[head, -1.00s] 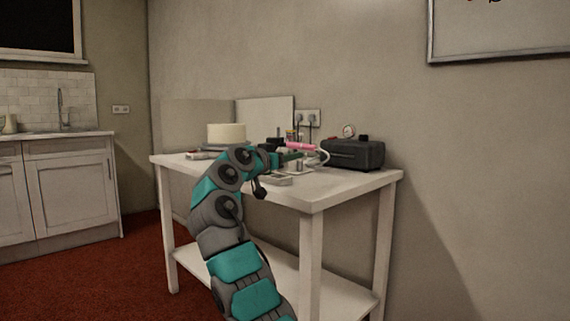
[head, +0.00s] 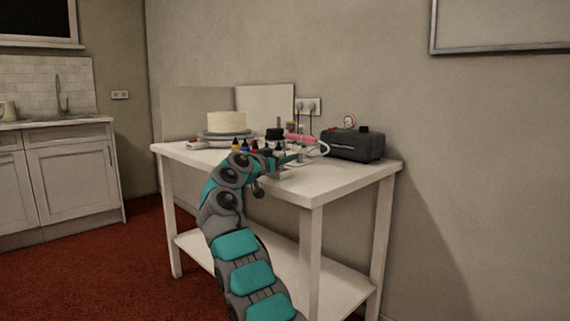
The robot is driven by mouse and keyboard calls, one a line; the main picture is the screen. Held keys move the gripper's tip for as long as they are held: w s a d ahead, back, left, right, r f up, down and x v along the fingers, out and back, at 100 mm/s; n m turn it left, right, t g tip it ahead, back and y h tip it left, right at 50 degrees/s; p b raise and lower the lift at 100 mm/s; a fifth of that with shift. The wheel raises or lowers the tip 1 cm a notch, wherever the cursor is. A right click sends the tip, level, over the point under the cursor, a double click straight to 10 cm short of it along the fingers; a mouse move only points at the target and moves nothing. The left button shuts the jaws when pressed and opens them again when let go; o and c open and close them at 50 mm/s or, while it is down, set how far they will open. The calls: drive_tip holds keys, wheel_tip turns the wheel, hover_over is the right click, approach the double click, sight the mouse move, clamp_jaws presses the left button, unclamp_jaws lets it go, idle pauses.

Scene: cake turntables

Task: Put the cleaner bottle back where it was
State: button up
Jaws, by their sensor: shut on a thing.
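My gripper (head: 292,159) is over the right half of the white worktable, low above its top. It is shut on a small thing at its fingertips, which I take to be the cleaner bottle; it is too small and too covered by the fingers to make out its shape. My arm comes up from the lower middle and hides part of the table's front edge. Whether the held thing touches the tabletop, I cannot tell.
A white cake on a turntable (head: 224,135) stands at the table's back left. A pink airbrush (head: 299,138) and a black compressor (head: 355,145) are at the right. The table's front right (head: 325,185) is bare.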

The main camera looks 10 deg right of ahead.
drive_tip(key=shift+f, duration=0.3)
drive_tip(key=shift+f, duration=0.15)
drive_tip(key=o, duration=0.6)
drive_tip(key=b+v, duration=0.2)
drive_tip(key=v, duration=1)
drive_tip(key=shift+r, duration=0.2)
